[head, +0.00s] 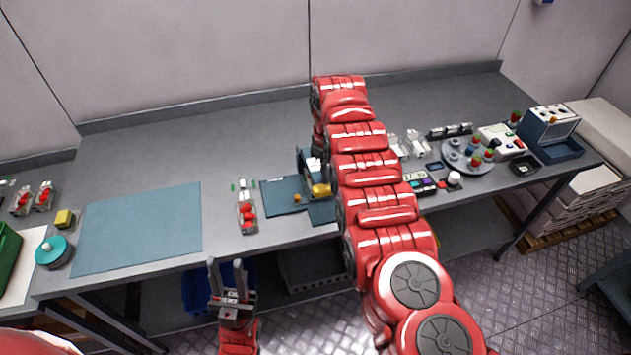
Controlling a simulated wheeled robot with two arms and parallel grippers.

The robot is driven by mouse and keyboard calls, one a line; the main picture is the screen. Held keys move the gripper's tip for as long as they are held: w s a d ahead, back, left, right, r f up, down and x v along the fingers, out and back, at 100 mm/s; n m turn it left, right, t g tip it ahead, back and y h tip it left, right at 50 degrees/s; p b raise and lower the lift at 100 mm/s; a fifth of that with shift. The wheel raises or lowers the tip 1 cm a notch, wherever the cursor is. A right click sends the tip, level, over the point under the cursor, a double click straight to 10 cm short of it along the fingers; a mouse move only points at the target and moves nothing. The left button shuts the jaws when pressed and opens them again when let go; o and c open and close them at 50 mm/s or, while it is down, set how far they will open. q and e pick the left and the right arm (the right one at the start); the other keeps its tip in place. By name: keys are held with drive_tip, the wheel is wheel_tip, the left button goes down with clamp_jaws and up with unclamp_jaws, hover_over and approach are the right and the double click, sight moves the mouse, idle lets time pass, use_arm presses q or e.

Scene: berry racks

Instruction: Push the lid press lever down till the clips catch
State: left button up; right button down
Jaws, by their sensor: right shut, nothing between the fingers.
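The lid press (303,160) stands on a dark blue mat (283,196) at mid-table, partly hidden behind my right arm. A yellow part (320,190) shows at its front; I cannot tell whether it is the lever's grip. The lever's height and the clips cannot be made out. A clear punnet with red berries (247,217) stands left of the press. My right arm reaches over the table beside the press and covers its right side; its gripper is hidden. My left gripper (226,270) is open and empty, in front of the table edge, fingers upward.
A large blue mat (140,228) lies clear on the left. A teal round item (53,251), a yellow block (64,218) and berry punnets are beyond it. A grey round tray (456,165) and a blue machine (550,130) stand right. The back of the table is free.

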sight(327, 186)
drive_tip(key=shift+f+b, duration=1.05)
drive_tip(key=shift+f, duration=1.05)
drive_tip(key=shift+r+p, duration=0.9)
drive_tip(key=shift+r, duration=0.25)
wheel_tip(327, 186, up, 2)
drive_tip(key=shift+r+p, duration=0.1)
drive_tip(key=shift+p, duration=0.3)
drive_tip(key=shift+r, duration=2.25)
